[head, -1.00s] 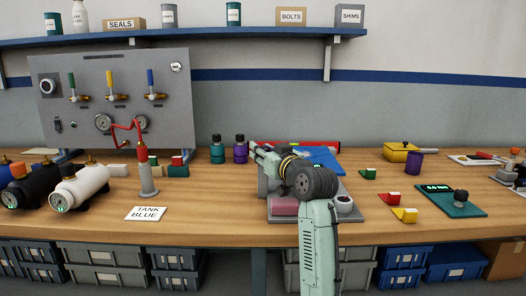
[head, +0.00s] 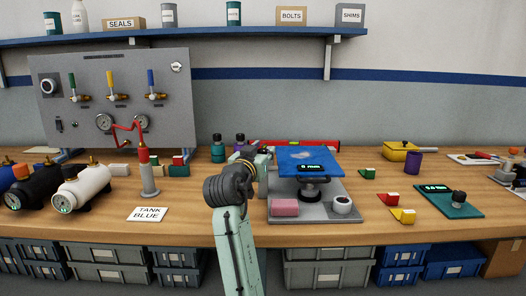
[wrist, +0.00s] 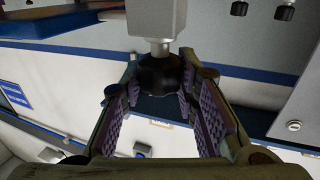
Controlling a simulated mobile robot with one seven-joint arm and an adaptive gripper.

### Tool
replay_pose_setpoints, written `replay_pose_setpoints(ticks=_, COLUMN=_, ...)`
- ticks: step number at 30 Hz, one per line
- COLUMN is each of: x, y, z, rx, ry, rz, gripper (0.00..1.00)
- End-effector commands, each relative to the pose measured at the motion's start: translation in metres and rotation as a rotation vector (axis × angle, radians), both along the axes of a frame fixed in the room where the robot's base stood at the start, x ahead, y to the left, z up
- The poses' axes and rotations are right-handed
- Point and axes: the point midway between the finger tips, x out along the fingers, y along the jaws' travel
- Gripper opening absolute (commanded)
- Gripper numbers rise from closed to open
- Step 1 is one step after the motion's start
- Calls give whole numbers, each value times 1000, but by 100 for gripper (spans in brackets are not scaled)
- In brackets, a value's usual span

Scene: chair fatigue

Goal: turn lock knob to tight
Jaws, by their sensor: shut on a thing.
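The lock knob (wrist: 158,75) is a dark round knob on a short metal shaft from a grey block (wrist: 157,18) in the wrist view. My gripper (wrist: 160,92) has its ridged purple pads on both sides of this knob and is shut on it. In the head view my gripper (head: 262,157) is at the left side of the fixture with the blue plate (head: 305,157). There the arm hides the held knob. I see no tight or loose marking.
The fixture's grey base (head: 335,190) carries a pink block (head: 285,207) and a white round piece (head: 342,204). A small display (head: 311,167) sits at the plate's front. A red-tipped post (head: 147,180) and a TANK BLUE card (head: 146,213) stand to the left.

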Motion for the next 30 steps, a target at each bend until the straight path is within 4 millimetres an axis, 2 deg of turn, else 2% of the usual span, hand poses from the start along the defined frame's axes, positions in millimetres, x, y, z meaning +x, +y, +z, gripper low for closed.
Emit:
replay_pose_setpoints(ticks=12, x=1, y=2, z=0, rx=-4, ry=1, rz=-233, gripper=0)
replay_pose_setpoints(ticks=30, x=1, y=0, z=0, rx=-3, ry=1, rz=-284, gripper=0)
